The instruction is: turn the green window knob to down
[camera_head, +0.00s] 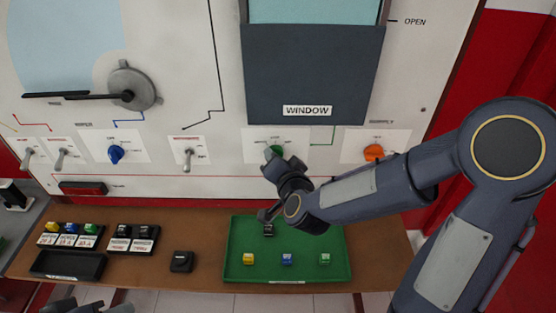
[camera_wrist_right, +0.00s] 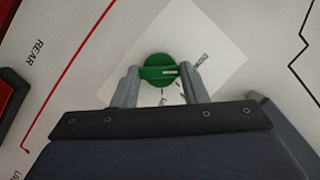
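The green window knob (camera_head: 274,151) is on the white panel below the WINDOW sign, partly hidden by my right gripper (camera_head: 282,166). In the right wrist view the green knob (camera_wrist_right: 160,68) lies between the two fingertips of my right gripper (camera_wrist_right: 160,82), one on each side. The fingers stand apart, close to the knob's edges; whether they press on it is not clear. A pale mark on the knob's face points right in that view, toward a small printed label. Dark grey parts, apparently my left gripper (camera_head: 85,305), show at the bottom left edge, mostly cut off.
An orange knob (camera_head: 373,152) is right of the green one, a blue knob (camera_head: 116,154) and toggle switches to its left.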

